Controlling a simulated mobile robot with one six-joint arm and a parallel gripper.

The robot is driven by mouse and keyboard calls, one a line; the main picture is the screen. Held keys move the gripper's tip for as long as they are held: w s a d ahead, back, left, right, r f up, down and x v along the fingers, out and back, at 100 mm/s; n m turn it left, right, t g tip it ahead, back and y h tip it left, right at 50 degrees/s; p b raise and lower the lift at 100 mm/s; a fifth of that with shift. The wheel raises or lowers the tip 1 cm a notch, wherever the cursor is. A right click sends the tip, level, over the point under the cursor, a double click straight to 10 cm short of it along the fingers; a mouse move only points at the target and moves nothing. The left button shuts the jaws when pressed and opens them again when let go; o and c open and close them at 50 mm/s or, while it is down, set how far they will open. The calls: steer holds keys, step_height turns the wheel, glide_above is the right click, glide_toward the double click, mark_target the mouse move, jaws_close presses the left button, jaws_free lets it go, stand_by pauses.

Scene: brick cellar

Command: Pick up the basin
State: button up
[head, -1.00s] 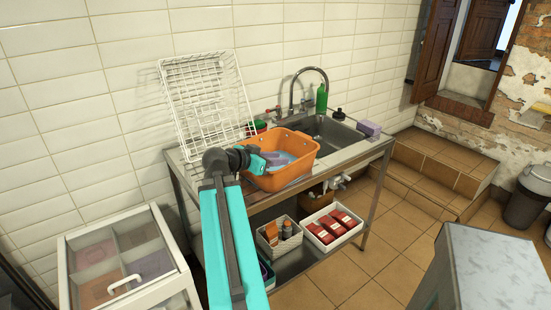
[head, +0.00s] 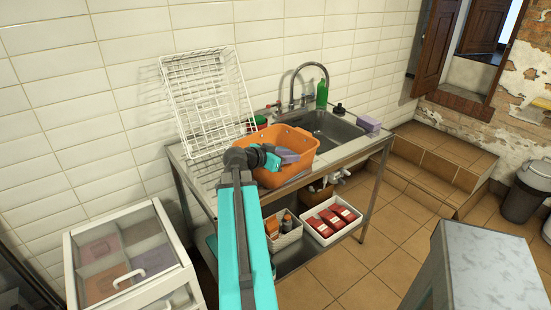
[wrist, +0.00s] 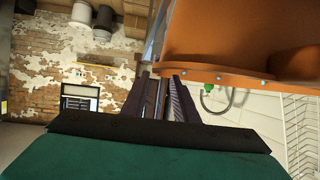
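The orange basin (head: 292,141) sits on the steel sink unit, left of the sink bowl. In the wrist view its wall and rim (wrist: 225,72) fill the upper right. My gripper (head: 291,155) is at the basin's near side, its dark purple fingers over the basin's near part in the head view. In the wrist view, the fingertips (wrist: 163,78) point at the left end of the rim, with a narrow gap between the fingers. No part of the basin is clearly clamped there.
A white wire rack (head: 203,98) leans on the tiled wall behind the basin. A green bottle (head: 321,94) and the tap stand at the sink (head: 333,131). Boxes of goods sit on the lower shelf. A white drawer cabinet (head: 125,262) stands left; a grey-topped block stands right.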

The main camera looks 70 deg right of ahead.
steer(key=shift+d, duration=0.1)
steer(key=shift+f+p+x, duration=0.2)
steer(key=shift+p+x, duration=0.45)
steer(key=shift+x, duration=0.6)
steer(key=shift+f+p+x, duration=0.2)
steer(key=shift+p+x, duration=0.45)
steer(key=shift+x, duration=0.6)
steer(key=shift+a, duration=0.2)
jaws_close()
